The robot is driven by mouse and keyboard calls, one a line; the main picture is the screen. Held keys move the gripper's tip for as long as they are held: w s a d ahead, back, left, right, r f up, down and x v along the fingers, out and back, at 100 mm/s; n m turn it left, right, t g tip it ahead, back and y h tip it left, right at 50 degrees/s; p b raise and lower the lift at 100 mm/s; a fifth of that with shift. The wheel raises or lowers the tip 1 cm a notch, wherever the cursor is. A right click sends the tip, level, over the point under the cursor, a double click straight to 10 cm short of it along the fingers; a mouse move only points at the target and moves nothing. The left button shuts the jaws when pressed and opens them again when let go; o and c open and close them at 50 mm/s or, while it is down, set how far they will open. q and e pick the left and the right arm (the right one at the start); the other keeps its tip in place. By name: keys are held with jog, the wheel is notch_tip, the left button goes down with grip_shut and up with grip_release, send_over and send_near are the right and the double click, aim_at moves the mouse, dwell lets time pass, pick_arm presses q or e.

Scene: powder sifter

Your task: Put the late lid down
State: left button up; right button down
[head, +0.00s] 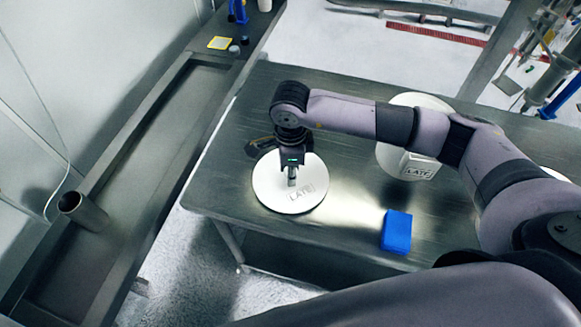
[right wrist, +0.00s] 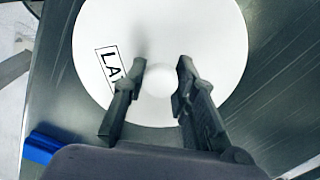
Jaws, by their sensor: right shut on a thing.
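The late lid (head: 272,192) is a white disc with a LATE label and a small central knob, at the left end of the metal table. My right gripper (head: 291,182) points down at its middle. In the right wrist view, the late lid (right wrist: 215,35) fills the upper middle, and the fingers of my right gripper (right wrist: 159,82) stand on either side of the pale knob, shut on it. The lid looks level and on or very close to the tabletop; I cannot tell whether it touches. My left gripper is not in view.
A white round container (head: 390,160) with a LATE label stands farther right, partly hidden by my right arm. A blue block (head: 397,232) lies near the table's front edge. The metal table (head: 345,215) is bare between them. A long trough (head: 130,140) runs along the left.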

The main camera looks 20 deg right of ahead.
jog(key=shift+f, duration=0.15)
jog(key=c, duration=1.3)
grip_release()
jog(key=shift+r, duration=0.35)
notch_tip(320, 180, up, 12)
jog(key=b, duration=0.2)
jog(key=shift+b, duration=0.35)
